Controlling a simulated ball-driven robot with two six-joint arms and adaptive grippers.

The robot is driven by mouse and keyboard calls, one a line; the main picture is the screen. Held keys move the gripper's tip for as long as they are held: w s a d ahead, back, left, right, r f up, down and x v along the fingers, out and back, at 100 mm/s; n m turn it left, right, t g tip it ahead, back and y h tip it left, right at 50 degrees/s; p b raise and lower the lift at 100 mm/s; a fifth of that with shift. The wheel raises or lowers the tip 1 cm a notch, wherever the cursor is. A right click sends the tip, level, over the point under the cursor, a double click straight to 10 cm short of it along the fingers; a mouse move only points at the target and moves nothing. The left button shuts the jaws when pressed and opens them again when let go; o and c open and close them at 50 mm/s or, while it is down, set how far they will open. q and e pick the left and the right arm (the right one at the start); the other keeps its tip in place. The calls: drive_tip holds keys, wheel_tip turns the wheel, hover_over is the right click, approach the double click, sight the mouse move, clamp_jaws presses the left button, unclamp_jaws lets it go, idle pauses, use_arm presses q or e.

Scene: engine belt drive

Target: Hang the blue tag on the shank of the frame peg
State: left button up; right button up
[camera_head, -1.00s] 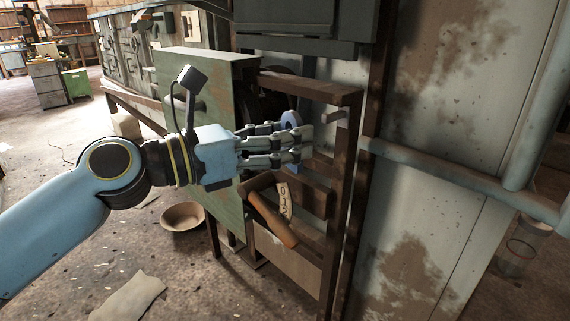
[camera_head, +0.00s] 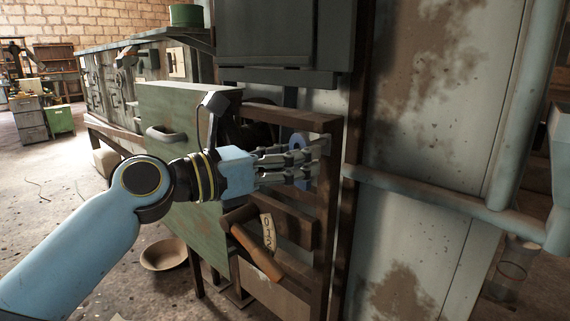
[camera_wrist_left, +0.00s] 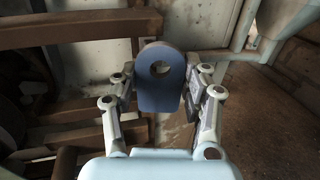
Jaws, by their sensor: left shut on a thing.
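The blue tag (camera_head: 301,146) is a flat plate with a round hole near its rounded top. It stands upright between the fingers of my left gripper (camera_head: 312,163), which is shut on it. In the left wrist view, the tag (camera_wrist_left: 159,92) sits between the two finger pairs of the left gripper (camera_wrist_left: 160,80), with its hole clear of them. The gripper is in front of the brown frame (camera_head: 333,215), close to its right upright. I cannot make out the frame peg; the fingers or tag may hide it. My right gripper is out of view.
A brown-handled tool (camera_head: 256,252) with a pale label (camera_head: 268,232) hangs below the gripper. A green panel (camera_head: 185,110) stands left of the frame. A pale blue pipe (camera_head: 430,188) runs to the right. A bowl (camera_head: 164,255) lies on the floor.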

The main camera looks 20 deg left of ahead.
use_arm(q)
drive_tip(key=shift+w+d+f, duration=0.1)
drive_tip(key=shift+w+d, duration=0.1)
drive_tip(key=shift+w, duration=0.35)
drive_tip(key=shift+w+d+b, duration=0.2)
drive_tip(key=shift+w+b, duration=0.2)
drive_tip(key=shift+w, duration=0.15)
drive_tip(key=shift+w+d+b, duration=0.2)
drive_tip(key=shift+w+b, duration=0.15)
drive_tip(key=shift+w, duration=0.15)
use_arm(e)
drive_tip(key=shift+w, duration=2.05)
use_arm(q)
drive_tip(key=shift+w+d+p, duration=0.15)
drive_tip(key=shift+w+p, duration=0.45)
drive_tip(key=shift+p, duration=0.2)
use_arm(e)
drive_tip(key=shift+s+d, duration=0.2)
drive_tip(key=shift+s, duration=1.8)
use_arm(q)
drive_tip(key=o, duration=1)
